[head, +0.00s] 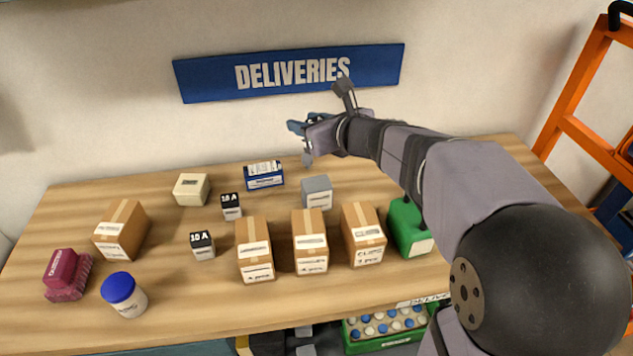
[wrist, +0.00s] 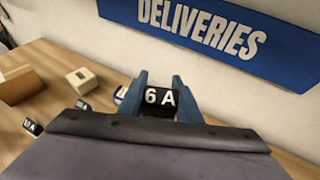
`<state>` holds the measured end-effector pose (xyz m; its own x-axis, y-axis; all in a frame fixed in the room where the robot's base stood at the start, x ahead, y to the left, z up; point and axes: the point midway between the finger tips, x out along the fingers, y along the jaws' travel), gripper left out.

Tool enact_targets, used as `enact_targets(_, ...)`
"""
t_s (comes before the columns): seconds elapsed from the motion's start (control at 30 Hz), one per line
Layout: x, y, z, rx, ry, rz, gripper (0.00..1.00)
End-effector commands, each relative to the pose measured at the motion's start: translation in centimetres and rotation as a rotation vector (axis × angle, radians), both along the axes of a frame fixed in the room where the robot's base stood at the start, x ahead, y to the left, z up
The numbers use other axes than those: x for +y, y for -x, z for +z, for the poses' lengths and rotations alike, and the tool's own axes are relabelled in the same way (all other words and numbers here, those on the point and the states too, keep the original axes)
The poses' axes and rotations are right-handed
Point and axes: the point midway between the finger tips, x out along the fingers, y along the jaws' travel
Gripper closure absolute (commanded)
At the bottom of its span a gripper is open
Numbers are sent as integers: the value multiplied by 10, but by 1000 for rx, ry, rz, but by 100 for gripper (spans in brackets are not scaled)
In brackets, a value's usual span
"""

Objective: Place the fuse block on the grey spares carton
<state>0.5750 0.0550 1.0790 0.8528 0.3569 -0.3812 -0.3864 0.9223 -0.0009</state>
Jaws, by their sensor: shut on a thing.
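My gripper (head: 298,127) is raised above the back of the table, in front of the wall sign in the head view. In the wrist view my gripper (wrist: 159,82) is shut on a black fuse block (wrist: 160,101) marked 6 A, held between its two blue fingers. The held block cannot be made out in the head view. The grey carton (head: 316,192) stands on the table below and slightly right of the gripper in the head view. Its top looks bare. It does not show in the wrist view.
Two other black blocks (head: 203,245) (head: 231,206), a blue-and-white box (head: 264,175) and a cream box (head: 191,189) stand left of the grey carton. Several brown cartons (head: 310,241) and a green container (head: 409,229) stand in front. The blue DELIVERIES sign (head: 290,72) is behind.

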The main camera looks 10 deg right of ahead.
Motion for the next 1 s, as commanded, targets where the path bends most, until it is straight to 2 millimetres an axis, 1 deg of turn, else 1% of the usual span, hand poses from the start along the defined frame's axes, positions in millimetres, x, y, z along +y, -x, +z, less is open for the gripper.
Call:
enact_targets(0.07, 0, 0, -2, 1, 0, -2, 93)
enact_targets(0.17, 0, 0, -13, 3, -2, -3, 93)
enact_targets(0.3, -1, 0, -36, 5, -1, -3, 93)
enact_targets(0.43, -1, 0, -54, 4, -1, -4, 93)
enact_targets(0.53, -1, 0, -61, 2, -1, -4, 93)
enact_targets(0.77, -1, -1, -65, 1, 0, -4, 93)
enact_targets(1.0, -1, 0, -93, 5, -1, -3, 93)
